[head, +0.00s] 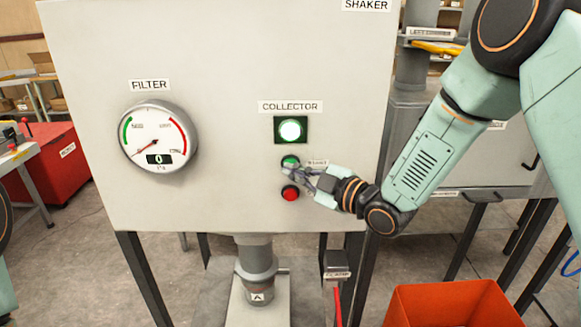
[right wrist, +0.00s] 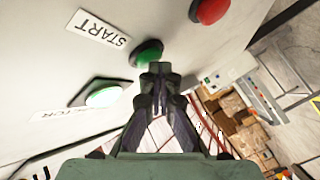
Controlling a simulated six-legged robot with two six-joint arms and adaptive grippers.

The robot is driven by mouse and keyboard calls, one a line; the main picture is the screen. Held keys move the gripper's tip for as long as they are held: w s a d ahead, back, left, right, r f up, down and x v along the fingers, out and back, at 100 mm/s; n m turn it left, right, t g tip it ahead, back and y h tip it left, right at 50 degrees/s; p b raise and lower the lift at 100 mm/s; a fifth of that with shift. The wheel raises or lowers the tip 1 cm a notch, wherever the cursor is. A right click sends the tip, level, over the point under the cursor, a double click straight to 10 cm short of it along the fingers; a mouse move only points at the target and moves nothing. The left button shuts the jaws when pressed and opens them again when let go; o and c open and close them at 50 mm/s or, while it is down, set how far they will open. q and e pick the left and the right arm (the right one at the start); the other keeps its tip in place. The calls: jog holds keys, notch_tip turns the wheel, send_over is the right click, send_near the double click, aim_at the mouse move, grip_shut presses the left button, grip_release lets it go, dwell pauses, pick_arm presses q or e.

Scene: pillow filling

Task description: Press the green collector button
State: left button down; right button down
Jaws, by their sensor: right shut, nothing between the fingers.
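The green collector button (head: 290,161) is on the white panel below the COLLECTOR label, next to a small label. In the right wrist view the green button (right wrist: 147,53) sits beside the START label (right wrist: 103,29). My right gripper (head: 290,170) is shut and empty, with its fingertips just in front of the panel at the green button's lower edge. In the right wrist view the right gripper (right wrist: 160,70) overlaps the button's edge; I cannot tell whether they touch. The indicator lamp (head: 290,130) above the button is lit. My left gripper is not in view.
A red button (head: 291,193) is just below the green one. A FILTER gauge (head: 158,141) reading 0 is on the panel's left. An orange bin (head: 450,304) stands at the lower right, and a red cabinet (head: 62,163) at the left.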

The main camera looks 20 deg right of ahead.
dwell(0.5)
jog(key=shift+s+a, duration=0.25)
jog(key=shift+s, duration=0.55)
jog(key=shift+s+a, duration=0.25)
jog(key=shift+s, duration=0.55)
jog(key=shift+s+a, duration=0.2)
jog(key=shift+s, duration=0.6)
jog(key=shift+s+a, duration=0.25)
jog(key=shift+s, duration=0.55)
